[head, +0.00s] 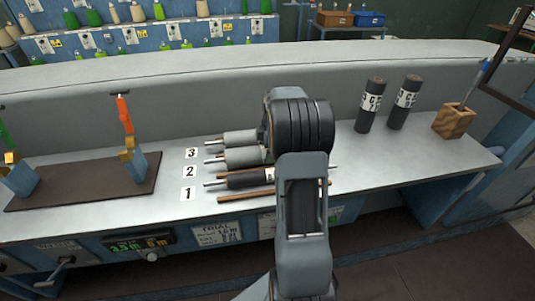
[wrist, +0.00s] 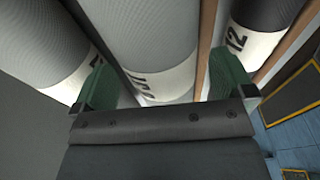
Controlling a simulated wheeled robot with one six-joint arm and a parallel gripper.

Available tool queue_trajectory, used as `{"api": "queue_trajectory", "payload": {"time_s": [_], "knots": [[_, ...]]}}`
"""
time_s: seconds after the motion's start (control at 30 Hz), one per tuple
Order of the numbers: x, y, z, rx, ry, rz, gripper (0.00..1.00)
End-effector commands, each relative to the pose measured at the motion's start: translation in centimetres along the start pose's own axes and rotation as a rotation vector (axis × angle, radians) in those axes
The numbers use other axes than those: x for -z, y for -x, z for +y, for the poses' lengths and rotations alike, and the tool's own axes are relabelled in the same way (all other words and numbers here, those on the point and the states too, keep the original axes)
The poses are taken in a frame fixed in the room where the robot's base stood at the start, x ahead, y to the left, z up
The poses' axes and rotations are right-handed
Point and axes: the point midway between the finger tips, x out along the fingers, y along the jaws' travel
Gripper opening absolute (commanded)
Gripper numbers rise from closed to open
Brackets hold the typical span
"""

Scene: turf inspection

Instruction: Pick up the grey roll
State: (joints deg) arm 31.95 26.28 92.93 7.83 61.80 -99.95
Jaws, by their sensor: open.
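Two grey rolls lie on the bench: one beside label 3 (head: 240,139), the other beside label 2 (head: 245,156). A black roll (head: 250,178) lies beside label 1. My gripper (wrist: 164,82) is open, its two green fingers over the rolls. In the wrist view the middle grey roll (wrist: 150,40) with a white printed band runs between the fingers; contact cannot be told. The other grey roll (wrist: 35,40) is left of the left finger, and the black roll (wrist: 260,25) is right of the right finger. In the head view my arm hides the gripper and the rolls' right ends.
Wooden strips (head: 245,198) separate the rolls. Two dark rolls stand upright at the back (head: 370,105) (head: 404,102), left of a wooden block (head: 454,120) holding a tool. A dark mat (head: 85,186) with tools lies at left. A raised grey ledge (head: 90,110) runs behind.

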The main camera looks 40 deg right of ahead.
Motion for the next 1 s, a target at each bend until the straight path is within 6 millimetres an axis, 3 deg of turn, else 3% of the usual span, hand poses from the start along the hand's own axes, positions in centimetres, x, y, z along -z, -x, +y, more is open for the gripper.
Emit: {"api": "queue_trajectory", "payload": {"time_s": [0.2, 0.47, 1.0], "knots": [[0.0, -1.9, 0.0, 0.000, 0.000, 0.000, 1.00], [0.0, -2.0, 0.0, -0.001, 0.000, 0.000, 1.00], [0.0, -2.0, 0.0, -0.001, 0.000, 0.000, 0.48]]}}
